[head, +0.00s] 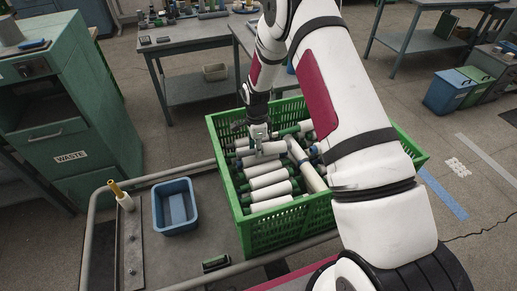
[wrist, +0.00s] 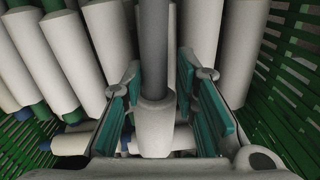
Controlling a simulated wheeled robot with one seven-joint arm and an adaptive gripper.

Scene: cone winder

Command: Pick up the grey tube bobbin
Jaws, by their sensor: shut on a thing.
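My gripper (head: 261,134) reaches down into the green crate (head: 243,220), over the bobbins near its far left part. In the wrist view the grey tube bobbin (wrist: 154,55) lies between the teal finger pads of my gripper (wrist: 158,105). Its bare dark grey tube points up the picture, and its pale wound end (wrist: 154,125) is nearest the palm. My gripper is shut on it. Other white bobbins lie close around it, and its far end is out of view. In the head view I cannot clearly tell it from its neighbours.
Several white bobbins (head: 268,180) with green or blue ends fill the crate, whose slatted walls stand close by. A blue tray (head: 175,207) and a post with a yellowish tube (head: 119,194) stand left on the cart. A workbench (head: 190,38) stands behind.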

